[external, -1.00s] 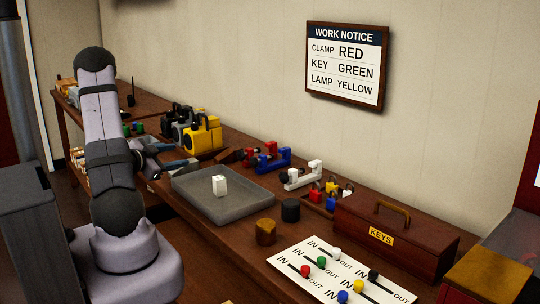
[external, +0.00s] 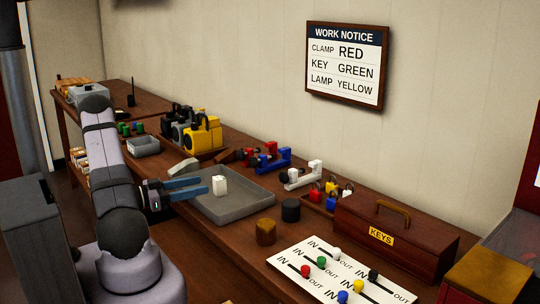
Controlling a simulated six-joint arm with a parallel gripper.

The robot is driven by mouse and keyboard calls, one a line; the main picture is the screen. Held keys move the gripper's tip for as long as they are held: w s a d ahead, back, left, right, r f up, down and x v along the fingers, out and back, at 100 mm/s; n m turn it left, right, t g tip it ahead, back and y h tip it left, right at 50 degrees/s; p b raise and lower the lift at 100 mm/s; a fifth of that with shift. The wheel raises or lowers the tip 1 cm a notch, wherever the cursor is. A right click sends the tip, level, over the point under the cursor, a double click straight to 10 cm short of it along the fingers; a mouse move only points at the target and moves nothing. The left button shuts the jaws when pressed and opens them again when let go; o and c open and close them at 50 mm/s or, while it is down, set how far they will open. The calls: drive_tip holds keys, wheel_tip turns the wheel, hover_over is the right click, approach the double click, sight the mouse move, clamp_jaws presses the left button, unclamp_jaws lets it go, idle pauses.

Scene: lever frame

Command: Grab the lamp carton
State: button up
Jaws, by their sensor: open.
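A small white upright box (external: 219,186) stands in the grey tray (external: 253,205). It may be the lamp carton, but I see no readable label on it. My gripper (external: 206,186) has blue fingers and is open, reaching over the tray's left side. Its fingertips point right at the box and are just left of it. I cannot tell whether they touch it. Yellow, grey and black lamps (external: 203,134) stand on the bench behind the tray.
A wall notice (external: 345,65) reads clamp red, key green, lamp yellow. Coloured clamps (external: 275,158), padlocks (external: 331,187) and a KEYS toolbox (external: 395,233) stand to the right. A white IN/OUT board (external: 320,280) lies in front. The tray's right part is clear.

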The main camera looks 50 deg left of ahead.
sight(212, 181)
drive_tip(key=shift+w+d+r+p, duration=0.1)
drive_tip(key=shift+w+d+p, duration=0.15)
drive_tip(key=shift+w, duration=0.4)
drive_tip(key=shift+w+d+r+p, duration=0.1)
drive_tip(key=shift+w+p, duration=0.2)
drive_tip(key=shift+w, duration=0.4)
drive_tip(key=shift+w+d+r+p, duration=0.1)
drive_tip(key=shift+w+d+p, duration=0.15)
drive_tip(key=shift+w, duration=1)
drive_tip(key=c, duration=1.1)
